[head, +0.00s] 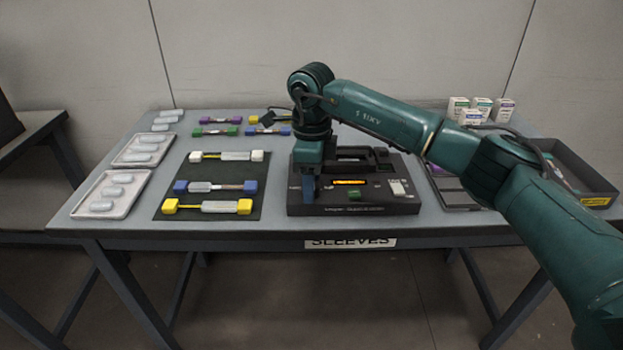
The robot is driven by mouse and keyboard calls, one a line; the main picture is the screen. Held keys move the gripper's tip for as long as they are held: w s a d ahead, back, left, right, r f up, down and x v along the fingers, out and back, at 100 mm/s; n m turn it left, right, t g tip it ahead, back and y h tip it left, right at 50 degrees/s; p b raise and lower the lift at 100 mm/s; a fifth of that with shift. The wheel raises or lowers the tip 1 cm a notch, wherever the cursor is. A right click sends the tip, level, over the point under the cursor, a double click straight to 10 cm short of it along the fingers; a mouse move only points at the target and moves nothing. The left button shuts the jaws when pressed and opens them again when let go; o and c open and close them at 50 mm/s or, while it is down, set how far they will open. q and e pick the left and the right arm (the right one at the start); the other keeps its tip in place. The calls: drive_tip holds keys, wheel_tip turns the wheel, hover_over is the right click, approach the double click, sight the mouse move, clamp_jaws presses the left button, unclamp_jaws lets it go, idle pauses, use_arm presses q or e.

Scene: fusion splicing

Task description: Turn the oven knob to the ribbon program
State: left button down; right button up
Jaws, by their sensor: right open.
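The oven is a black box (352,208) at the middle of the table. Its front panel has a lit orange display (349,182), a green button (354,194) and a pale switch (397,188). My right gripper (309,192) points down at the left end of the oven's panel, its fingers close to the surface. The gripper is open. The knob cannot be made out; the gripper covers that part of the panel. Whether the fingers are around the knob or above it I cannot tell. My left gripper is not in view.
A dark mat (170,207) with several colored-ended splice holders lies left of the oven. Two pale trays (128,208) with capsule-like pieces stand further left. Small boxes (480,105) stand at the back right. A black bin (598,199) is at the right edge, behind my right arm.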

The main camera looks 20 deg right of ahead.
drive_tip(key=shift+c, duration=0.3)
drive_tip(key=c, duration=0.9)
